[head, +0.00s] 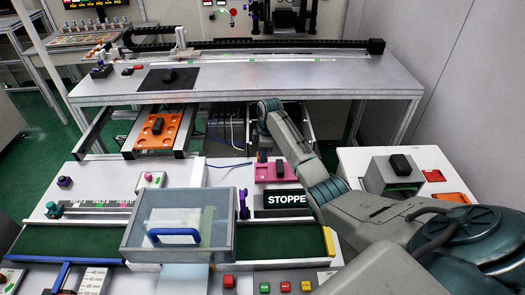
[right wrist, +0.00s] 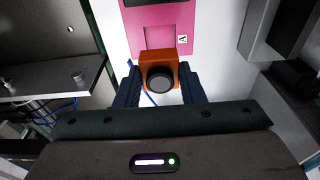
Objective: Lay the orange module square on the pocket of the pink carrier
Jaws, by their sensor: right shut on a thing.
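The orange module (right wrist: 150,56), a block with a round black lens on its face, sits between the fingers of my right gripper (right wrist: 158,88) in the right wrist view. The gripper is shut on it. The pink carrier (right wrist: 160,14) lies beyond, with a recessed square pocket partly hidden by the module. The module overlaps the carrier's near part in this view; I cannot tell whether they touch. In the head view the pink carrier (head: 265,178) lies near the middle, below my right wrist. The module is not clear there. My left gripper is not in view.
A black STOPPER sign (head: 286,199) stands just in front of the carrier. A clear-lidded box with a blue handle (head: 173,235) is at front left. A purple post (head: 243,204) stands beside the sign. A grey box (head: 396,176) stands on the white table at right.

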